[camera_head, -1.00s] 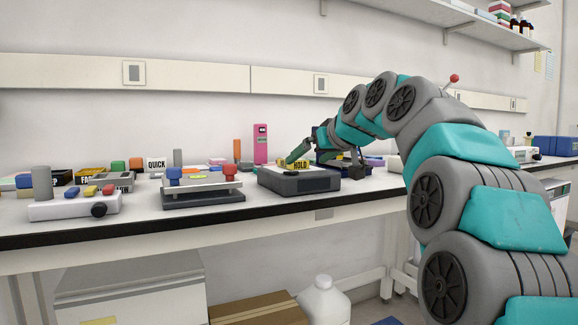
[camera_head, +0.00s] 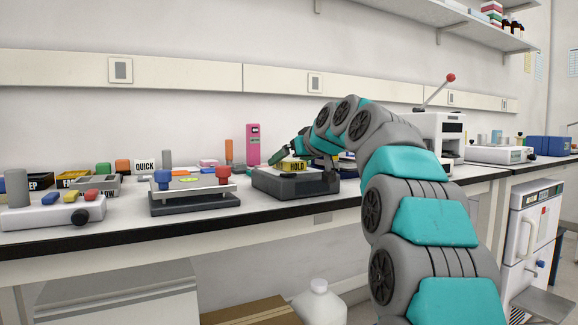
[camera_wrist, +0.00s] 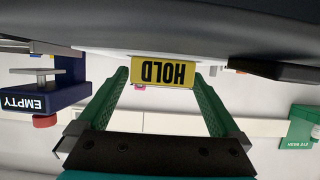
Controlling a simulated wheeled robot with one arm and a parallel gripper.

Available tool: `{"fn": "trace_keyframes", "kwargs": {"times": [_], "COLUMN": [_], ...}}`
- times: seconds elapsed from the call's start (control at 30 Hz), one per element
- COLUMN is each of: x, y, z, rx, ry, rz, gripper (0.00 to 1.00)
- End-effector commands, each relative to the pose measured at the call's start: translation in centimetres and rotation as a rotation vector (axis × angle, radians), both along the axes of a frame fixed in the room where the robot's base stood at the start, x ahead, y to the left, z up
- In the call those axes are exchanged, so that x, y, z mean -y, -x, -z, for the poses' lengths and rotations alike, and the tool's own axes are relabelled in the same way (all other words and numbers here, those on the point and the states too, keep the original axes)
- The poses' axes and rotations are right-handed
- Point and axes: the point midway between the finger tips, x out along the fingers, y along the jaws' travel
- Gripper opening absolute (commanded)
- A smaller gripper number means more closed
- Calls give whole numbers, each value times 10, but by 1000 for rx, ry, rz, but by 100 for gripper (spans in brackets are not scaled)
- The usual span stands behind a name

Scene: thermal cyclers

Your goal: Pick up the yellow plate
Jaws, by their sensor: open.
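A yellow sign marked HOLD (camera_head: 292,167) stands at a low dark grey device (camera_head: 295,183) on the bench. In the wrist view the HOLD sign (camera_wrist: 172,72) appears upside down, with the lettering facing me. I cannot make out a separate yellow plate with certainty. My gripper (camera_head: 283,152) is over the left rear of the grey device in the head view. In the wrist view its green fingers (camera_wrist: 160,76) are spread wide, one on each side of the sign, with nothing held between them. Whether the fingertips reach the sign's depth is unclear.
A device with blue and red knobs (camera_head: 193,190) stands left of the grey one. A white machine with a red-tipped lever (camera_head: 443,135) stands behind my arm on the right. A blue block marked EMPTY (camera_wrist: 45,98) is at the left of the wrist view.

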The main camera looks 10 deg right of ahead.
Motion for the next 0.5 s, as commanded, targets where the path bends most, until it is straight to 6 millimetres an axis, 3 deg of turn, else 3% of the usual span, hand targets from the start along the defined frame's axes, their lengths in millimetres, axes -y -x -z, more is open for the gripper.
{"fn": "trace_keyframes", "kwargs": {"times": [0.1,0.3,0.5], "x": [-3,-3,-3], "y": [-9,-9,-9], "z": [5,5,5], "rx": [-3,-2,-2], "ry": [0,-1,0], "rz": [-1,-1,-1], "gripper": [100,100,79]}}
